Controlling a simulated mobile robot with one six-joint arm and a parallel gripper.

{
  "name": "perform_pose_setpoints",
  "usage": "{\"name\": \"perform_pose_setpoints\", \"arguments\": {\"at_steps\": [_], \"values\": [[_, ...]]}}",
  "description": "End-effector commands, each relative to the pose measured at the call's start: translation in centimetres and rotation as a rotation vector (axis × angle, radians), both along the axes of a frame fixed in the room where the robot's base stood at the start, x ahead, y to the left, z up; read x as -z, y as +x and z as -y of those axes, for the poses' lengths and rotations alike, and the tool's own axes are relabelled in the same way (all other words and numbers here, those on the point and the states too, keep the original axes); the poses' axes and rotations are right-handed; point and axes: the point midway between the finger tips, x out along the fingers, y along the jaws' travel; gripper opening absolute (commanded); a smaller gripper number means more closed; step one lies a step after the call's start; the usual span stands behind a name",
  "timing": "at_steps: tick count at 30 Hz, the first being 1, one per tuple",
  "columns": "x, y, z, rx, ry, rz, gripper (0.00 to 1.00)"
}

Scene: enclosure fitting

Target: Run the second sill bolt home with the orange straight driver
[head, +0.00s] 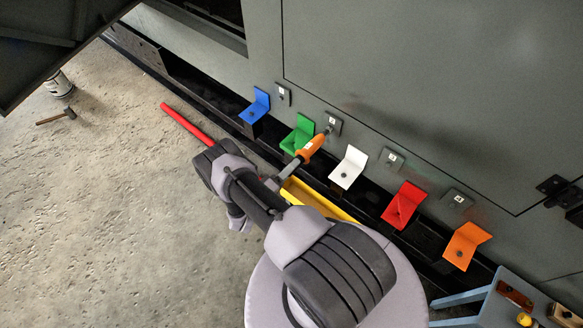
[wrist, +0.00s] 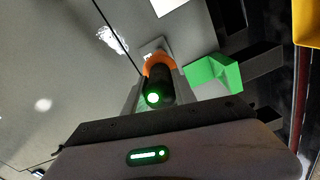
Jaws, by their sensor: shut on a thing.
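The orange straight driver (head: 313,145) is held in my gripper (head: 298,163), its shaft pointing up and right toward the second small plate (head: 334,121) on the grey enclosure's sill. In the wrist view the driver (wrist: 159,64) sits between the two fingers of my gripper (wrist: 158,88), with its dark butt end and a green light facing the camera. The plate (wrist: 155,47) shows just beyond it. The driver's tip is at or very near the bolt there. The bolt head is mostly hidden, so I cannot tell whether they touch or how deep it sits.
Blue (head: 257,105), green (head: 298,134), white (head: 348,167), red (head: 404,205) and orange (head: 466,245) brackets jut out along the sill. A yellow tray (head: 318,200) lies beneath my arm. A red bar (head: 186,123) is at left. A blue stand (head: 497,303) with tools is at lower right.

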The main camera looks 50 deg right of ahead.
Motion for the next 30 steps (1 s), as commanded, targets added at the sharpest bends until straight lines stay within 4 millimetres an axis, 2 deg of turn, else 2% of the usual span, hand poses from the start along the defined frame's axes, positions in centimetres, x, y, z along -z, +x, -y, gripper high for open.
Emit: {"name": "perform_pose_setpoints", "arguments": {"at_steps": [24,30], "values": [[-0.1,-0.3,-5.5,-0.001,-0.001,0.002,0.0],[-0.1,-0.5,-6.0,0.001,-0.002,0.002,0.0]]}}
